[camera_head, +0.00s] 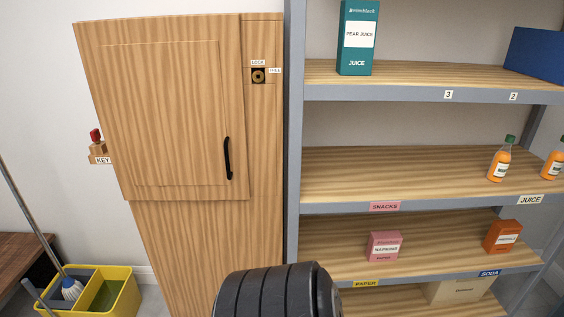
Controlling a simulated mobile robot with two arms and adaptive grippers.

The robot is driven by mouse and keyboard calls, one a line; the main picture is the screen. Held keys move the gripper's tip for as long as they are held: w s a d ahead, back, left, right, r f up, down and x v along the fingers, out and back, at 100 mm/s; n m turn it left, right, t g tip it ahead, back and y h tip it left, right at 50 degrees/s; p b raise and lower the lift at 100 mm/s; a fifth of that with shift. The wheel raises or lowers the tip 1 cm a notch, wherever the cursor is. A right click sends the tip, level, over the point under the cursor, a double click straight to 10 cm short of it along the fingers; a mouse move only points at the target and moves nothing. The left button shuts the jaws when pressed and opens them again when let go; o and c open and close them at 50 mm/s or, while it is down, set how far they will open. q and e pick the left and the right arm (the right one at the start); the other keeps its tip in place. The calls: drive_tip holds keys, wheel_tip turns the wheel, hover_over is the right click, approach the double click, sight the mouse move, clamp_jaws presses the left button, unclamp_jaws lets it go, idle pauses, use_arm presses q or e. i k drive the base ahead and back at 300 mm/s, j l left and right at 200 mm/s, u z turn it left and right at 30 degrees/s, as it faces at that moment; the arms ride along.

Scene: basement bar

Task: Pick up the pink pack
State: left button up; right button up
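The pink pack (384,246), a small box marked as napkins, stands upright on the lower shelf board of the grey-framed rack. It is near the left part of that board, above a yellow PAPER label (366,284). Nothing touches it. Neither of my grippers is in view. A black ribbed part at the bottom middle looks like part of my own body, just left of and below the pink pack in the picture.
An orange box (502,237) stands right of the pink pack on the same board. Orange bottles (501,161) and a teal juice carton (358,40) are on higher boards. A wooden cabinet (170,110) stands left; a yellow mop bucket (118,294) is on the floor.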

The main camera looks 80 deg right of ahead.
sight(383, 246)
drive_tip(key=z, duration=3.6)
